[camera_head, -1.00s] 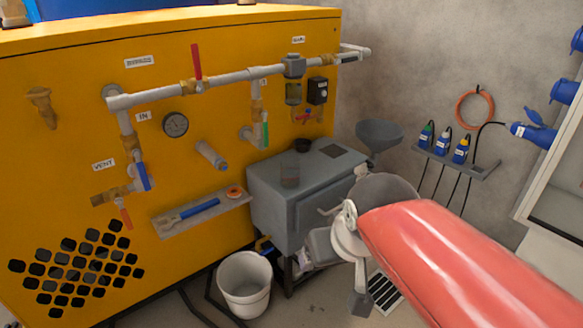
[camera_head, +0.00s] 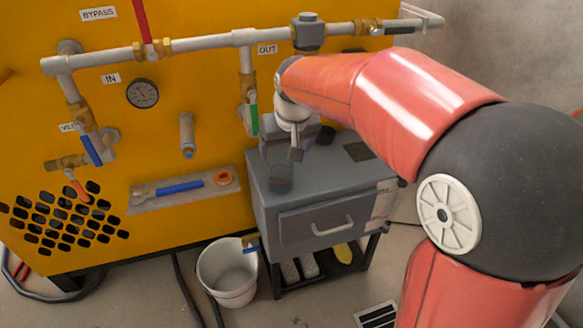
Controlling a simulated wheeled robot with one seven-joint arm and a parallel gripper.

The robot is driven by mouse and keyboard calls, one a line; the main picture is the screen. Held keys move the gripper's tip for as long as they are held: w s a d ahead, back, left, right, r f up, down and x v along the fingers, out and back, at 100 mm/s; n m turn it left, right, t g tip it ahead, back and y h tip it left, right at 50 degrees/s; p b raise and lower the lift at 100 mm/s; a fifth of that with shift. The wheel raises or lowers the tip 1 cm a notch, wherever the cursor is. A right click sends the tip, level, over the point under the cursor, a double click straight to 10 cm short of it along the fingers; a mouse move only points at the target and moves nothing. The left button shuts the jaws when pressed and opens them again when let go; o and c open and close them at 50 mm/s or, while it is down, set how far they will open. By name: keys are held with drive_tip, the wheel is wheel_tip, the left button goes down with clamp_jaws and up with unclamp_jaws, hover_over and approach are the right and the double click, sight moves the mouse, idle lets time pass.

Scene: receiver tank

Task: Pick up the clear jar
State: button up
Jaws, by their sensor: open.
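The clear jar (camera_head: 280,179) stands upright near the left front corner of the grey cabinet's top (camera_head: 325,178). It is see-through and takes on the grey behind it. My gripper (camera_head: 281,164) reaches over the cabinet from the right and points down just above the jar, at its upper end in the picture. It is open, and nothing shows held in it. The fingertips are small and partly hidden by my wrist, so I cannot tell whether they are around the jar or still above it.
The yellow panel (camera_head: 200,95) with pipes and valves rises behind the cabinet. A shelf (camera_head: 150,203) with a blue-handled tool and orange ring is left of it. A white bucket (camera_head: 228,275) stands on the floor. My red arm covers the right side.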

sight(280, 165)
drive_tip(key=x, duration=0.6)
drive_tip(key=shift+s+a+f, duration=0.1)
drive_tip(key=shift+a+f, duration=0.2)
drive_tip(key=shift+a, duration=0.15)
drive_tip(key=shift+f, duration=0.5)
drive_tip(key=c, duration=1.1)
